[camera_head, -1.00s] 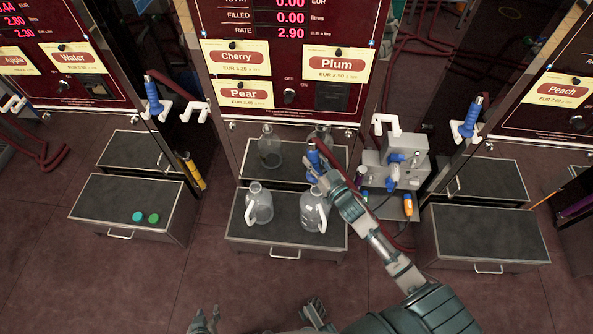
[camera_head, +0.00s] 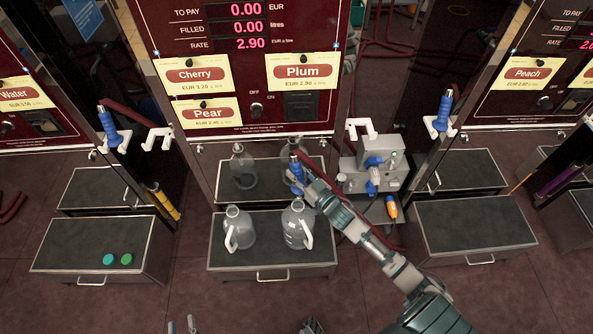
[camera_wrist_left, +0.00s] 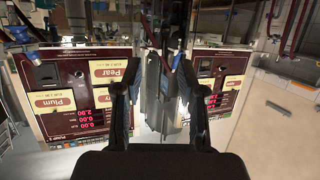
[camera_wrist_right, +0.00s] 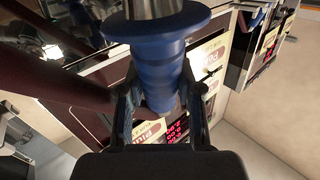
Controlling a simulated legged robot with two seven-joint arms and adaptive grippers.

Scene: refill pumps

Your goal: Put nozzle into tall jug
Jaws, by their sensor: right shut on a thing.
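My right gripper (camera_head: 304,187) is shut on the blue nozzle (camera_head: 297,166), which fills the gap between its fingers in the right wrist view (camera_wrist_right: 160,75). That jug has a white handle and stands upright on the front shelf. A second white-handled jug (camera_head: 238,232) stands to its left. My left gripper (camera_wrist_left: 160,88) is open and empty in the left wrist view. Its fingertips show at the bottom of the head view (camera_head: 181,325).
Two clear bottles stand on the rear shelf, one at left (camera_head: 243,170), one behind the nozzle (camera_head: 288,172). A grey device (camera_head: 378,160) is right of my right gripper. Green caps (camera_head: 117,260) lie on the left shelf. Other blue nozzles hang at left (camera_head: 110,128) and right (camera_head: 441,115).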

